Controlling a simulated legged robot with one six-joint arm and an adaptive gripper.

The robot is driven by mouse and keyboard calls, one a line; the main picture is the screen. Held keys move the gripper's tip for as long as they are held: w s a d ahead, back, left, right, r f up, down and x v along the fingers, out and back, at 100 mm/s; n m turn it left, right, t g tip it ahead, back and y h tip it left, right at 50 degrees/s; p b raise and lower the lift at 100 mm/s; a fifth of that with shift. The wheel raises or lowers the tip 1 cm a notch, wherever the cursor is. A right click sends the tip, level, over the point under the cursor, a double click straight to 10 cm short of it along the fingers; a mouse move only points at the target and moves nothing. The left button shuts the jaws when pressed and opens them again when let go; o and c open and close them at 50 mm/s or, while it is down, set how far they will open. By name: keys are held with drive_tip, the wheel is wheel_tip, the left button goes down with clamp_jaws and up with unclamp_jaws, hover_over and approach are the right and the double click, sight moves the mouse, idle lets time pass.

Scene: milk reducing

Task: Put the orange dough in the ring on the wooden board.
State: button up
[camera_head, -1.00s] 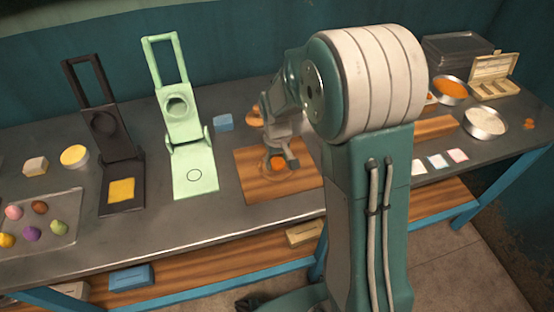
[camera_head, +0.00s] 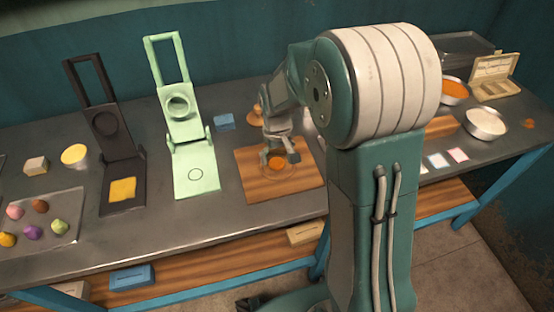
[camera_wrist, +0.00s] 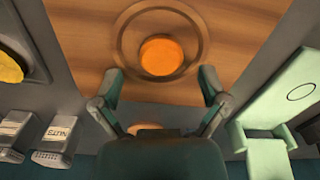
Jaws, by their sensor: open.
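The orange dough (camera_head: 277,163) lies on the wooden board (camera_head: 250,184), inside the ring marked on it. In the wrist view the orange dough (camera_wrist: 161,55) sits within the ring (camera_wrist: 122,38), a little below its centre, on the wooden board (camera_wrist: 225,75). My gripper (camera_head: 279,156) is just above the dough in the head view. In the wrist view my gripper (camera_wrist: 160,85) has its fingers spread wide apart, with nothing between them, and the dough lies beyond the fingertips.
A light green press (camera_head: 195,175) and a black press (camera_head: 121,190) stand left of the board. A tray with several coloured dough balls (camera_head: 40,231) lies far left. A blue block (camera_head: 224,122) is behind. Metal bowls, one of white contents (camera_head: 485,122), stand right.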

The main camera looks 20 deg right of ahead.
sight(277, 162)
wheel_tip(277, 162, up, 10)
drive_tip(key=s+r+m+t, duration=0.1)
drive_tip(key=s+r, duration=0.3)
drive_tip(key=s, duration=0.6)
drive_tip(key=s+r+m+t, duration=0.1)
drive_tip(key=s+r+t, duration=0.3)
drive_tip(key=s, duration=0.7)
drive_tip(key=shift+r+t, duration=0.3)
drive_tip(key=shift+r, duration=0.15)
idle(0.5)
